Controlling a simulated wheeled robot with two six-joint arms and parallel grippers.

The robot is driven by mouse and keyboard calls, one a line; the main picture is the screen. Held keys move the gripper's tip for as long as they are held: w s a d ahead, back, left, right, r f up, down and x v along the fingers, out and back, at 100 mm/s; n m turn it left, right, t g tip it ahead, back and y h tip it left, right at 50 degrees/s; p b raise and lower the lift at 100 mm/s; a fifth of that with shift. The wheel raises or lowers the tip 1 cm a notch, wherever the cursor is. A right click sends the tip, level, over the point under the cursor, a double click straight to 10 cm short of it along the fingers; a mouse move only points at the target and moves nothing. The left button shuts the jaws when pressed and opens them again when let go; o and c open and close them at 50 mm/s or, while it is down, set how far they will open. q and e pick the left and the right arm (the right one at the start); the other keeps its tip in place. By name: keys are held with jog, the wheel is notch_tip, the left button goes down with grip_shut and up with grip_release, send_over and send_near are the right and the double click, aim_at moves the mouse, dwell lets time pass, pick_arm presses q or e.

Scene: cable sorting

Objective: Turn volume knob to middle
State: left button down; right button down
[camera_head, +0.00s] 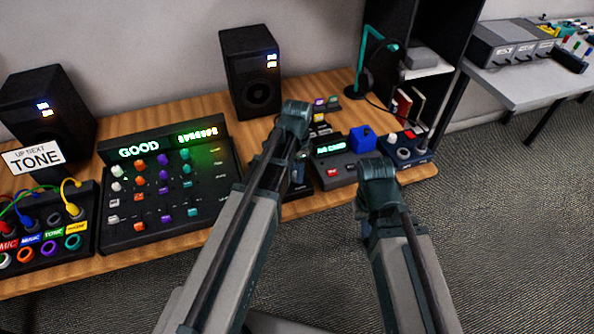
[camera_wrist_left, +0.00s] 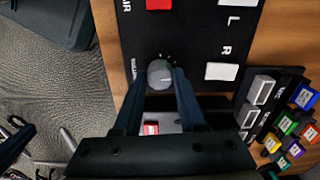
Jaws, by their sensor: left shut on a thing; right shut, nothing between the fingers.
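The volume knob (camera_wrist_left: 160,74) is a round grey knob on a black panel (camera_wrist_left: 190,35), with small tick marks around it and a lettered label beside it. My left gripper (camera_wrist_left: 161,78) is shut on the knob, one finger on each side. The knob's pointer direction is too small to tell. In the head view my left arm hides the knob and most of its panel (camera_head: 297,190). My right gripper (camera_head: 364,229) is shut and empty beyond the desk's front edge; its own wrist hides most of it.
The panel also has a red button (camera_wrist_left: 159,4) and white buttons marked L and R (camera_wrist_left: 221,71). A mixer board (camera_head: 165,195) reading GOOD stands left of my left arm. A device with a green display (camera_head: 331,146) and a blue block (camera_head: 362,139) stand to the right.

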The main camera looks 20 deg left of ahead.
pick_arm(q)
jog(key=shift+m, duration=0.5)
jog(key=shift+c, duration=2.4)
grip_release()
jog(key=shift+r, duration=0.15)
notch_tip(320, 180, up, 14)
jog(key=p, duration=1.4)
jog(key=shift+f, duration=0.2)
jog(key=shift+f, duration=0.1)
